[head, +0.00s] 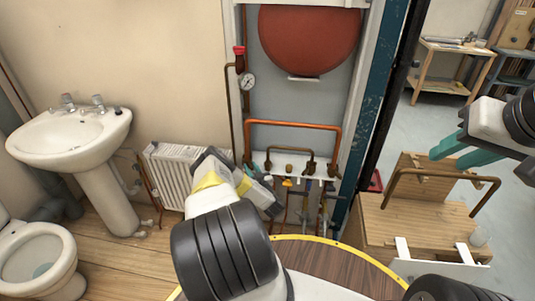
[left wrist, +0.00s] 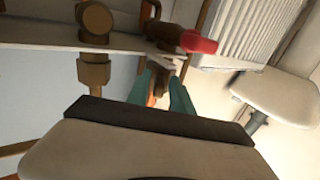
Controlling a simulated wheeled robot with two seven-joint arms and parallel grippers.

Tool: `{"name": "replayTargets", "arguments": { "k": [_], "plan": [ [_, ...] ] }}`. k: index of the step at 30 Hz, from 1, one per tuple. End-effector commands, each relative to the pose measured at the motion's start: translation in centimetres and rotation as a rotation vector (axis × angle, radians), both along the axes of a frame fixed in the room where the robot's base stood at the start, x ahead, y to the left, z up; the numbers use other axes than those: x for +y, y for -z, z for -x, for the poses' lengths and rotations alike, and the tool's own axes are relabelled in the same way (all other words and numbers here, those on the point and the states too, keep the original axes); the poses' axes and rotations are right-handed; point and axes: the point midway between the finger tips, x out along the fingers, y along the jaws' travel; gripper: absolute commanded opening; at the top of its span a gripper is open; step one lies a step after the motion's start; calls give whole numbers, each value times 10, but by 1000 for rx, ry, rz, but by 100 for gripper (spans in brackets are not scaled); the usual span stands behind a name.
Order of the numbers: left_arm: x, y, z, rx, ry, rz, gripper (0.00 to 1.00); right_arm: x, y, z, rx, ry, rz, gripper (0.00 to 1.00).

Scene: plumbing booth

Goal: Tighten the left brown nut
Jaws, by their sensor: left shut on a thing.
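My left gripper (left wrist: 161,84) is shut on a small brown nut (left wrist: 164,78), which shows between its teal fingers in the left wrist view. The fingers hide much of it. A lever with a red handle (left wrist: 198,42) is close by. Other brown fittings (left wrist: 95,73) are on the white rail to the left. In the head view, my left arm hides its own fingertips and the held nut, at the left end of the pipe manifold. My right gripper (head: 456,154) is open and empty at the right, its teal fingers apart above the wooden bench.
A white radiator (head: 172,175) stands left of the manifold, with a sink (head: 70,140) and toilet (head: 35,255) further left. Copper pipes (head: 293,124) and a red tank (head: 308,38) are above. A bent brown pipe (head: 440,172) is at the wooden bench (head: 400,222).

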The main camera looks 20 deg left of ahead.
Motion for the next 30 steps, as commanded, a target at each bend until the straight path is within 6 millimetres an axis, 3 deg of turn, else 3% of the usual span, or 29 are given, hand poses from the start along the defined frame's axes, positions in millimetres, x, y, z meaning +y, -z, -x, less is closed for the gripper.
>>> {"name": "replayTargets", "arguments": {
  "k": [8, 30],
  "plan": [
    [8, -3, 4, 0, 150, -7, 0, 0, 0, 0, 0, 0, 0, 36],
    [41, -3, 14, 0, 838, -11, 0, 0, 0, 0, 0, 0, 0, 36]
  ]
}}
